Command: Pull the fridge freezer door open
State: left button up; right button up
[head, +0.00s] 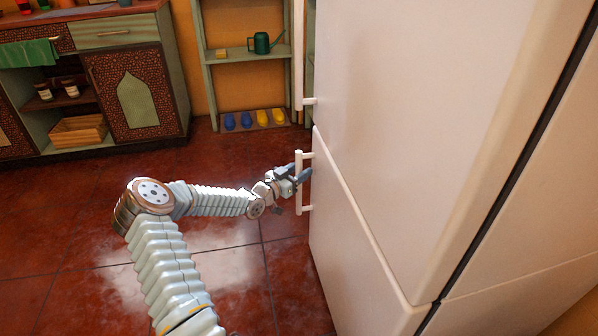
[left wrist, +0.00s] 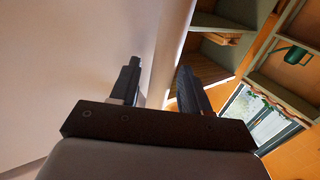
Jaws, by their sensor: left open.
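The white fridge (head: 410,120) stands at the right with its upper and lower doors shut. The lower freezer door (head: 350,250) has a white vertical bar handle (head: 300,205) near its left edge, close to the top. My left gripper (head: 300,173) is at this handle, its dark fingers overlapping the bar in the head view. In the left wrist view the two fingers (left wrist: 159,68) are apart, with the pale fridge surface (left wrist: 80,70) behind them. I cannot tell whether the bar lies between the fingers or whether they touch it. My right gripper is out of view.
The upper door's long handle (head: 298,60) is above. A green shelf (head: 240,60) with a watering can (head: 264,43) and colourful shoes stands behind. A patterned cabinet (head: 130,85) is at the back left. The red tiled floor (head: 70,240) left of the fridge is clear.

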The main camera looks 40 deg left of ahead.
pick_arm(q)
jog(key=shift+c, duration=0.3)
grip_shut()
jog(key=shift+s+a, duration=0.1)
